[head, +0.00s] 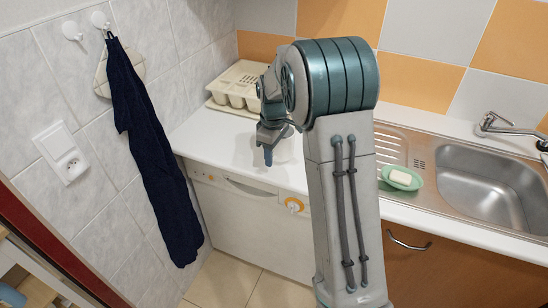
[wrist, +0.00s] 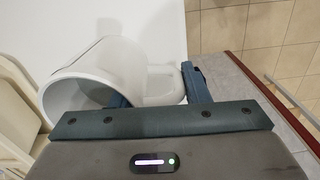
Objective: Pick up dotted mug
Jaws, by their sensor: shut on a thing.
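A white mug (wrist: 85,82) fills the middle left of the wrist view, its round opening towards the lower left and its handle on the right side. No dots show on the part I see. My gripper (wrist: 160,92) is shut on the mug, with one dark finger at its wall and the other beyond the handle. In the head view my gripper (head: 268,150) points down over the white counter, and the mug (head: 287,150) shows only partly behind it and my arm. I cannot tell whether the mug touches the counter.
A cream dish rack (head: 238,88) stands on the counter (head: 205,135) behind my gripper. A green soap dish (head: 401,179) and steel sink (head: 485,185) lie to the right. A dark towel (head: 145,140) hangs on the left wall.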

